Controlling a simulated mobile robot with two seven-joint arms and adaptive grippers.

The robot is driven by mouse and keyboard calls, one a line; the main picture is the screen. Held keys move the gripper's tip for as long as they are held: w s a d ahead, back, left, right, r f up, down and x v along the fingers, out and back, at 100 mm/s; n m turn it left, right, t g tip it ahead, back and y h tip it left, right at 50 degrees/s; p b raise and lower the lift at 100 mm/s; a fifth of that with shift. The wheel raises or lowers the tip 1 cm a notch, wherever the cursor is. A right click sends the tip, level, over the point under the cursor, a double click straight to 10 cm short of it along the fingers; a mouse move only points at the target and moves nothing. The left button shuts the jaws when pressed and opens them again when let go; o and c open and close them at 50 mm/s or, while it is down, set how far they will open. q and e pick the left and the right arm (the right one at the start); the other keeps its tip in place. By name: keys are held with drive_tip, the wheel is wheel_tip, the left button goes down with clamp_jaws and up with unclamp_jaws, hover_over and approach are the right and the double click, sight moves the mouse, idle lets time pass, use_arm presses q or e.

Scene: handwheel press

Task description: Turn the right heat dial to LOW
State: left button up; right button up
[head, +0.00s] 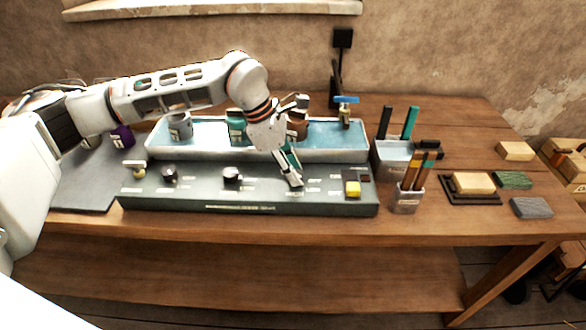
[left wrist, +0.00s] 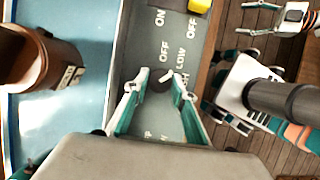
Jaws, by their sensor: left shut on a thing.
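The right heat dial (left wrist: 161,83) is a small dark round knob on the grey control panel (head: 215,198). My right gripper (left wrist: 253,18) shows only in the left wrist view, open, off the panel.
Two other dark dials, the left one (head: 169,174) and the middle one (head: 231,175), and a yellow button (head: 352,189) sit on the panel. A blue-floored tray (head: 335,156) with jars stands behind. A tool cup (head: 407,203) stands close to the right.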

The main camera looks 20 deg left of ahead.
use_arm(q)
drive_tip(key=o, duration=1.1)
drive_tip(key=shift+r, duration=0.1)
drive_tip(key=v, duration=1.2)
drive_tip(key=shift+s, duration=0.1)
